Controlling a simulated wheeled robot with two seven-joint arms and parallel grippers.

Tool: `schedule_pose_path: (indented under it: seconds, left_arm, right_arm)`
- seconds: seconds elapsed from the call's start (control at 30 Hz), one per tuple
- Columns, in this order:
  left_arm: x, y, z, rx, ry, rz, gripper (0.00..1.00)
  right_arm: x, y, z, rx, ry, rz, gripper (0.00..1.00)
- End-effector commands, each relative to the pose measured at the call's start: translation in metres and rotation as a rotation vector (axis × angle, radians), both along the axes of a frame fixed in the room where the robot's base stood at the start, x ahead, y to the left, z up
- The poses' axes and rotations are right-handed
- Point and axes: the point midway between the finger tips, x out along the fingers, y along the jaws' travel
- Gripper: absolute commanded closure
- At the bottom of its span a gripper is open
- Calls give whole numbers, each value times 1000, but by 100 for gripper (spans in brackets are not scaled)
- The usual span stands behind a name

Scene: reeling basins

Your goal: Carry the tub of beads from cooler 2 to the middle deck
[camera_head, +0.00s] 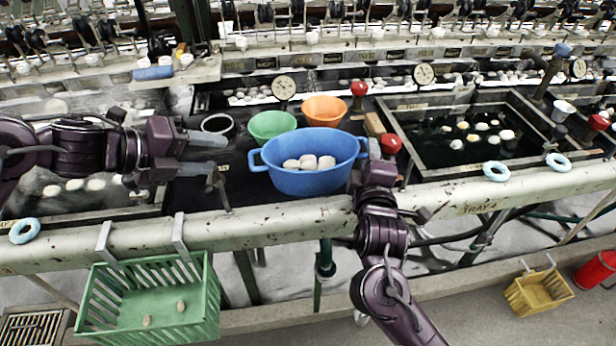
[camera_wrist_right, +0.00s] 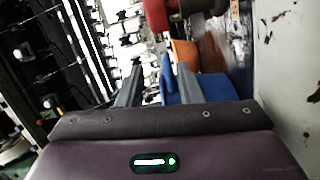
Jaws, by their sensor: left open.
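A blue two-handled tub (camera_head: 305,180) holding several whitish beads stands upright on the dark middle deck (camera_head: 232,190) in the head view. My left gripper (camera_head: 221,156) is open and empty, left of the tub and apart from its left handle. My right gripper (camera_head: 373,152) is at the tub's right handle, its fingertips partly hidden in the head view. In the right wrist view, its fingers (camera_wrist_right: 160,64) stand apart, with a blue part of the tub (camera_wrist_right: 171,88) showing between them and more blue beyond the right finger.
A green bowl (camera_head: 272,125) and an orange bowl (camera_head: 325,110) stand close behind the tub. Red knobs (camera_head: 390,144) are near my right gripper. A water basin (camera_head: 465,135) lies right. A rail (camera_head: 270,217) runs along the front, with a green basket (camera_head: 150,300) hanging from it.

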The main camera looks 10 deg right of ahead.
Motion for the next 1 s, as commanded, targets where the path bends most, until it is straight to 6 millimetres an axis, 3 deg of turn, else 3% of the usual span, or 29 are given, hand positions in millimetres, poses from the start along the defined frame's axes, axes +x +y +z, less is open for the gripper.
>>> schedule_pose_path:
  seconds: [0.2, 0.4, 1.0]
  left_arm:
    - [0, 0, 0, 0, 0, 0, 47]
    - [0, 0, 0, 0, -1, -1, 47]
    - [0, 0, 1, 0, -1, -1, 47]
  right_arm:
    - [-47, 10, 1, 2, 3, 3, 67]
    - [-72, 14, 3, 1, 1, 0, 67]
    - [-78, 16, 4, 0, 0, 0, 67]
